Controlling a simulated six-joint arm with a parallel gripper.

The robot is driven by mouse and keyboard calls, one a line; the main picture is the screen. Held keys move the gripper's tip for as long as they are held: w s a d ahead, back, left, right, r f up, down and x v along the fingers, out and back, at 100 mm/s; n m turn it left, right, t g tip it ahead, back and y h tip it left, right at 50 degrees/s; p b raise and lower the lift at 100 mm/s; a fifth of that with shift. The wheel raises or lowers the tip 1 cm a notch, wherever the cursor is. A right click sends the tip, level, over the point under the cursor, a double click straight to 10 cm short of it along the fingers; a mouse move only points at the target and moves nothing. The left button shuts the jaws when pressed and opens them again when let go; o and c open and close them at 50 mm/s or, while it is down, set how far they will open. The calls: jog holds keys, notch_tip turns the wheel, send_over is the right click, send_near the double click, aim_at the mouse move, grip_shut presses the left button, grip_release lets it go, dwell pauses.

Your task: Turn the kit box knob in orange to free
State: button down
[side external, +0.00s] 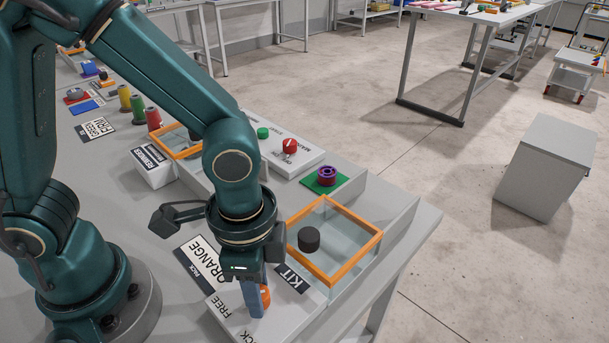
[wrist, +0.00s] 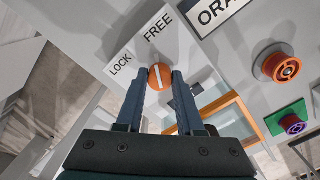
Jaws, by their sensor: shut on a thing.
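The orange knob (wrist: 161,77) sits on a light panel (wrist: 138,45) marked LOCK and FREE. My gripper (wrist: 162,76) is shut on this knob, with one dark blue finger on each side. A white line runs across the knob face, roughly upright in the wrist view; I cannot tell exactly which word it points to. In the side external view the knob (side external: 265,298) is partly hidden behind a finger, and my gripper (side external: 256,300) points down at the panel.
A purple spool (side external: 327,175) on a green pad stands behind the kit box. An ORANGE sign (side external: 203,262) lies left of my gripper. The table's right edge is close to the kit box.

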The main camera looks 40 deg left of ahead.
dwell(0.5)
jog(key=c, duration=0.5)
grip_release()
jog(key=shift+c, duration=0.2)
jog(key=shift+r, duration=2.6)
jog(key=shift+w+a+r, duration=0.2)
jog(key=shift+w, duration=0.05)
jog(key=s+a+r+n+t, duration=0.1)
jog(key=a+r+n+t, duration=0.4)
jog(key=a+n, duration=0.4)
jog(key=shift+a+r+t, duration=0.3)
jog(key=shift+a+r, duration=0.5)
